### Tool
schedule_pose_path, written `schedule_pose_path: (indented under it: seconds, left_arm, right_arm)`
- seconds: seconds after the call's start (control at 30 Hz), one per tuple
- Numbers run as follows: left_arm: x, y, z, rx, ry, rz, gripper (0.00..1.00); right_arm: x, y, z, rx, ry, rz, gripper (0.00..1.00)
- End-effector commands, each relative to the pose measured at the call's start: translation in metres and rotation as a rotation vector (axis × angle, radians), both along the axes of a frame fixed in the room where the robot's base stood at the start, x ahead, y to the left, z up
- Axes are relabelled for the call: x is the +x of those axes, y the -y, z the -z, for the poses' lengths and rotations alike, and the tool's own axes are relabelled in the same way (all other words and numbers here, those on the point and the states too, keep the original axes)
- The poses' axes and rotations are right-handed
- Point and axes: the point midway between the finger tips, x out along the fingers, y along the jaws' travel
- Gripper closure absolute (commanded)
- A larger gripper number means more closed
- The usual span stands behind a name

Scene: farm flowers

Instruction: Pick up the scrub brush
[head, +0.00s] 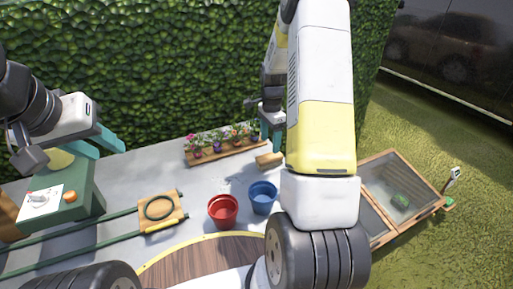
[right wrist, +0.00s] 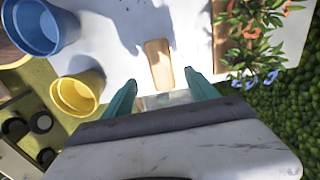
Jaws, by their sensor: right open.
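The scrub brush, a pale wooden block (right wrist: 158,64), lies on the grey table in the right wrist view. Its wooden end (head: 269,159) also shows in the head view, just below my right gripper (head: 273,140). In the right wrist view my right gripper (right wrist: 160,79) is open, its teal fingers apart, with the near end of the block in line with the gap between them. The underside of the block is hidden. My left gripper (head: 110,149) is open and empty at the left, above the table and near a green box.
A blue pot (head: 263,197) and a red pot (head: 223,210) stand near the brush; a yellow pot (right wrist: 79,92) shows in the right wrist view. A flower planter (head: 228,153) is beside the brush, before the hedge. A green box (head: 62,207) and a wooden hose board (head: 160,211) are left.

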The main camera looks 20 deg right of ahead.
Motion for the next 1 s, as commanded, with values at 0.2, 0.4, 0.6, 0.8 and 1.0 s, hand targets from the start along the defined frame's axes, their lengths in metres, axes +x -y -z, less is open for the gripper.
schedule_pose_path:
  seconds: [0.2, 0.4, 0.6, 0.8, 1.0]
  left_arm:
    - [0.000, 0.000, 0.000, 0.000, 0.000, 0.000, 0.64]
    - [0.000, 0.000, 0.000, 0.000, 0.000, 0.000, 0.64]
    - [0.000, 0.000, 0.000, 0.000, 0.000, 0.000, 0.64]
    - [0.000, 0.000, 0.000, 0.000, 0.000, 0.000, 0.64]
    - [0.000, 0.000, 0.000, 0.000, 0.000, 0.000, 0.64]
  right_arm:
    - [0.001, 0.002, 0.026, -0.001, -0.010, 0.021, 0.33]
    - [0.001, 0.002, 0.044, 0.000, -0.010, 0.018, 0.33]
    - [0.003, 0.002, 0.074, 0.000, -0.010, 0.017, 0.33]
    - [0.004, 0.002, 0.084, -0.001, -0.006, 0.017, 0.33]
    - [0.003, 0.002, 0.083, -0.001, -0.007, 0.017, 0.52]
